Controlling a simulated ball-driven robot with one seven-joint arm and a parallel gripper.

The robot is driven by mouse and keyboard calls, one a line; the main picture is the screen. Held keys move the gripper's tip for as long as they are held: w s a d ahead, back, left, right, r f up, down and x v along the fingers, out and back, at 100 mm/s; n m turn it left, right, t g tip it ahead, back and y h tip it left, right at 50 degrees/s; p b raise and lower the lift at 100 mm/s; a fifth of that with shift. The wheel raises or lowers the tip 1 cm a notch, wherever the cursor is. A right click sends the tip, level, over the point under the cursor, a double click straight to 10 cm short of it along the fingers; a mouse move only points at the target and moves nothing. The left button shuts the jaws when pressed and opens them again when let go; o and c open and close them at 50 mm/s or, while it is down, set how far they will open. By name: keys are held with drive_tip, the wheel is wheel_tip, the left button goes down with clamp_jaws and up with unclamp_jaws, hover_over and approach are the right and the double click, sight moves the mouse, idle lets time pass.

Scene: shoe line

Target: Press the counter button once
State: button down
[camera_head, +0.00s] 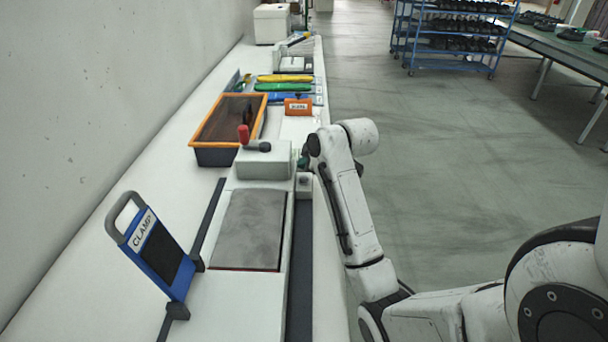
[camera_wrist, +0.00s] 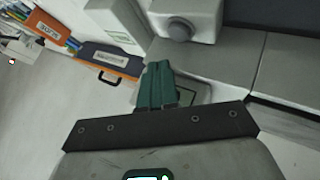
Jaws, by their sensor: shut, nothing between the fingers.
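My gripper (camera_wrist: 158,68) has green fingers that are closed together with nothing between them. In the head view my gripper (camera_head: 302,161) is partly hidden by my wrist, at the right side of the white block. A round grey button (camera_wrist: 180,29) sits on a small pale housing in the wrist view, just above and right of the fingertips. A gap shows between fingertips and button in the picture; its depth is hard to tell. The small housing (camera_head: 305,183) also shows in the head view, below my gripper. No label confirms it as the counter.
A grey plate (camera_head: 250,230), a blue CLAMP sign (camera_head: 160,250), an orange-rimmed bin (camera_head: 195,146) and an orange sign (camera_head: 297,107) share the bench. Open floor lies right.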

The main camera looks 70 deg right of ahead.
sight(306, 180)
drive_tip(key=shift+r+p, duration=1.35)
drive_tip(key=shift+r, duration=0.4)
